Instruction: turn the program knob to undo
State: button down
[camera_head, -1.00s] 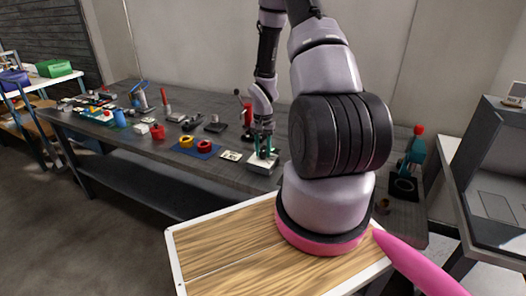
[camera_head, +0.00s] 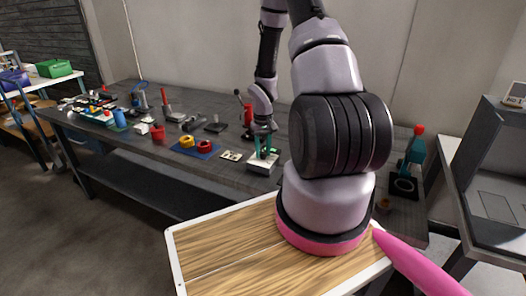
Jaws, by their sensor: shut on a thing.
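A small grey-white box (camera_head: 261,167) sits near the front edge of the dark workbench, partly behind my arm. My gripper (camera_head: 263,152), with green fingers, points down at the top of this box. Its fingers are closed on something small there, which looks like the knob. The knob itself is hidden between the fingers, and its setting and markings cannot be read at this size.
A teal device with a red top (camera_head: 414,152) stands at the right.

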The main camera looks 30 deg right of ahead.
aim_at(263, 152)
jog(key=shift+n, duration=0.5)
jog(key=c, duration=0.5)
grip_release()
notch_tip(263, 152, up, 11)
jog(key=shift+f, duration=0.1)
dwell(0.4)
